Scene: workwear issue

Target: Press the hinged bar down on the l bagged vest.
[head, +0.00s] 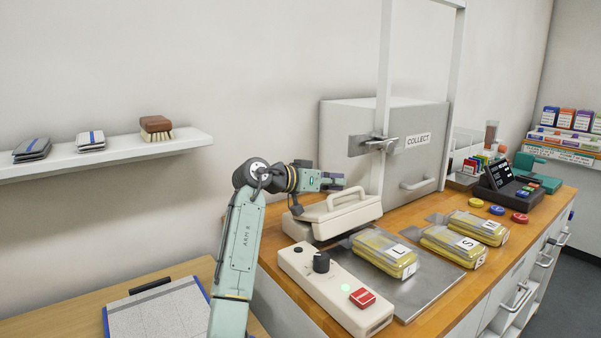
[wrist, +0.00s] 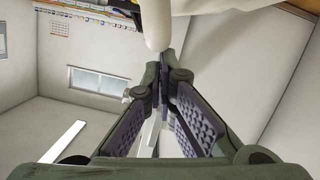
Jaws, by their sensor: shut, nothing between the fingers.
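The L bagged vest (head: 383,252), yellow in a clear bag with a white "L" label, lies on a grey metal plate (head: 425,295). The cream hinged bar (head: 338,215) with its loop handle is behind the vest, toward the wall, and does not lie on it. My gripper (head: 340,182) is shut and empty, above and behind the bar's handle in the head view. In the wrist view my gripper (wrist: 163,62) has its fingertips together, close to a cream rounded part (wrist: 156,25), likely the handle. I cannot tell whether they touch.
More bagged vests (head: 455,246) lie to the right. A grey COLLECT cabinet (head: 345,125) and a white upright frame (head: 383,80) stand behind.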

